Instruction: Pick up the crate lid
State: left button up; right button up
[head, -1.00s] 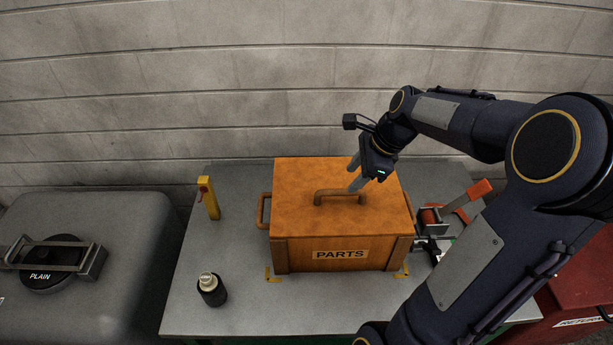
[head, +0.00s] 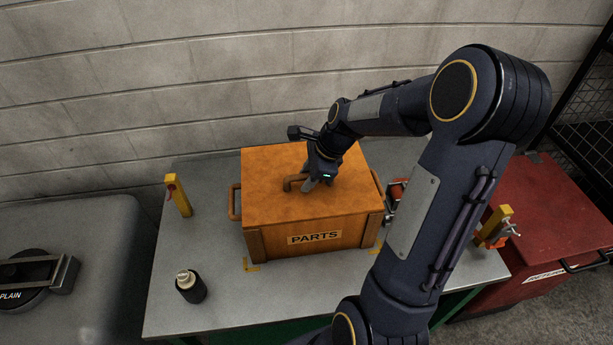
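The orange crate (head: 272,244) labelled PARTS stands on the grey table. Its flat lid (head: 272,205) is on top, with an arched brown handle (head: 291,183) in the middle. My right gripper (head: 311,184) is pointed down at the right end of the handle, very close to it or touching it. The wrist hides much of the fingers and the handle's right part, so I cannot tell whether the fingers are open or shut. My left gripper is not in view.
A dark bottle (head: 191,288) stands at the table's front left. A yellow post (head: 178,196) is behind it. A red-handled clamp (head: 396,190) is right of the crate, partly hidden by my arm. A red bin (head: 535,215) labelled RETURN stands further right.

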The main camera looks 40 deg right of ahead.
grip_shut()
